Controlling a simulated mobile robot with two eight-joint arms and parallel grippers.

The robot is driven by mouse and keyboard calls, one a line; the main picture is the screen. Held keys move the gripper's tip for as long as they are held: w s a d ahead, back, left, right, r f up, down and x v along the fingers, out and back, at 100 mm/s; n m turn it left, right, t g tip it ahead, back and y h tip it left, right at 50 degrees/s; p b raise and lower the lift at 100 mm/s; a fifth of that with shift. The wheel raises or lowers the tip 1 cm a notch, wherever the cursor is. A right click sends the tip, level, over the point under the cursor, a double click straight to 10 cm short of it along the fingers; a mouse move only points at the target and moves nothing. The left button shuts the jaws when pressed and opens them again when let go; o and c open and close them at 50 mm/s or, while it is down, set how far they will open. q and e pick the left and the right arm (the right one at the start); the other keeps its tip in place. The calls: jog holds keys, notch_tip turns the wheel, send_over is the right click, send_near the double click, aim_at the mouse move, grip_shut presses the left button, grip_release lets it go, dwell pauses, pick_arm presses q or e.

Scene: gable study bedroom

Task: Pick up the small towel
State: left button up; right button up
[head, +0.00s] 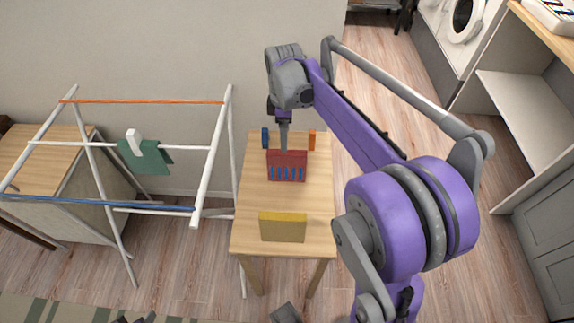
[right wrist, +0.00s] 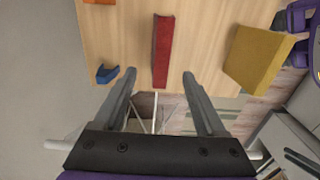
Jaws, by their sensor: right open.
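A small dark green towel (head: 152,160) hangs on the drying rack (head: 215,150) at the left in the head view. A white clip-like piece (head: 134,141) sits at its upper left edge. My right gripper (head: 284,143) is over the far part of the wooden table, well to the right of the towel. In the right wrist view its two fingers (right wrist: 160,82) are apart with nothing held between them. I cannot make out the towel in the right wrist view. My left gripper does not show clearly in either view.
The wooden table (head: 250,200) bears a red block (head: 287,158) with blue pegs, a yellow block (head: 283,227), a blue piece (head: 265,138) and an orange piece (head: 312,140). The rack's white rails stand close to the table's left edge. Floor is open to the right.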

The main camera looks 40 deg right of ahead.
aim_at(287, 153)
notch_tip(287, 153, down, 2)
jog(key=shift+f, duration=0.15)
jog(key=f, duration=0.5)
jog(key=shift+s+d+f, duration=0.1)
jog(key=shift+s+f, duration=0.2)
jog(key=shift+s, duration=0.05)
grip_shut()
